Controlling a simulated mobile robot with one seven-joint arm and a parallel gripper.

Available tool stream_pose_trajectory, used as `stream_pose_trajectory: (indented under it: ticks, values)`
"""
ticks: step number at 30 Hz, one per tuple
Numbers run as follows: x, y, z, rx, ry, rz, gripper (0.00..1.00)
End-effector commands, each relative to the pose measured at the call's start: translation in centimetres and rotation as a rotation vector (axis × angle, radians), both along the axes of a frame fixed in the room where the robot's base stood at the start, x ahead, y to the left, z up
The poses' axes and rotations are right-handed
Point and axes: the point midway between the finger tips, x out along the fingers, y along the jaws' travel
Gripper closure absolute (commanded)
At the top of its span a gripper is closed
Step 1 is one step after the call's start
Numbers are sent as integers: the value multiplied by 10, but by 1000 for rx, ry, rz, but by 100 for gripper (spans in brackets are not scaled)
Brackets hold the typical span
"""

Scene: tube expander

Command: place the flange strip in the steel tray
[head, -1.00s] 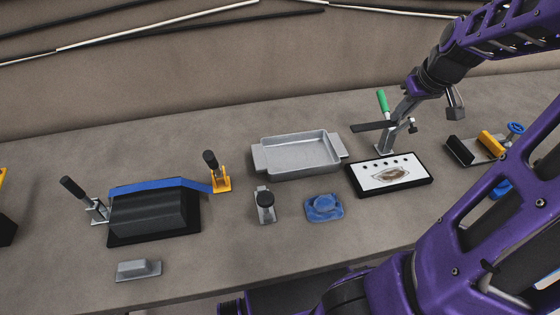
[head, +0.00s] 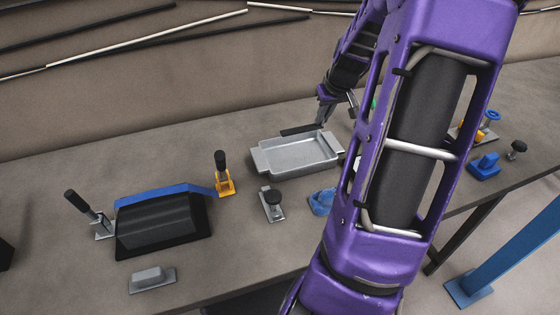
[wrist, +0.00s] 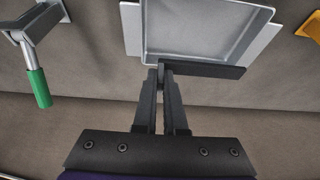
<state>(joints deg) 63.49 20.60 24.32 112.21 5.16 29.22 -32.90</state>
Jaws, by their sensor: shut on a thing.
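The flange strip (head: 298,131) is a dark, narrow bar. My gripper (head: 324,118) is shut on one end of it, and the strip points left from the fingers in the head view. The steel tray (head: 252,160) is a shallow grey pan with side flanges on the bench. The strip is at the tray's far edge in the head view; its height above the tray is hard to tell. In the wrist view the strip (wrist: 208,70) runs right from my gripper (wrist: 161,78), overlapping the rim of the tray (wrist: 131,28). The tray looks empty.
A black block with a blue strip (head: 165,192) stands left, between a black-handled clamp (head: 88,210) and an orange clamp (head: 224,184). A small grey clamp (head: 271,203) and a blue part (head: 321,202) sit before the tray. A green-handled clamp (wrist: 38,88) stands nearby.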

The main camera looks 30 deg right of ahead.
Motion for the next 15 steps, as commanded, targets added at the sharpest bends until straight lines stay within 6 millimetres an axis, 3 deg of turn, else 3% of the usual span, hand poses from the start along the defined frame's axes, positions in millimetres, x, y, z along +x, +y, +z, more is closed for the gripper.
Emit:
stream_pose_trajectory:
  ticks: [5, 15]
  values:
    - [1, -4, -6, 1, 1, -13, 100]
    - [1, -4, -61, 3, 1, -14, 100]
